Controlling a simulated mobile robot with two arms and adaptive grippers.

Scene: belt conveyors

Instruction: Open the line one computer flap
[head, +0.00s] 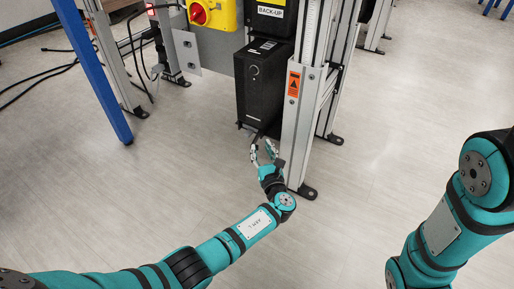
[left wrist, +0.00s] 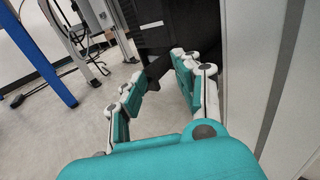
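The black computer (head: 262,88) hangs upright beside an aluminium post, under a black box labelled BACK-UP. A small dark piece (head: 250,127) sticks out at its lower edge; I cannot tell for sure whether it is the flap. My left gripper (head: 263,150) is open just below and in front of the computer's lower edge. In the left wrist view a dark strip (left wrist: 156,69) shows between the two spread fingers (left wrist: 157,76); contact with it is not clear. The computer's dark body (left wrist: 175,22) fills the area behind. My right gripper is outside the view.
The aluminium post (head: 302,120) with an orange warning label stands close to the right of my left gripper. A yellow box with a red switch (head: 211,13) is at the upper left. A blue leg (head: 95,70) and loose black cables (head: 45,75) are at left. Open floor lies between my arms.

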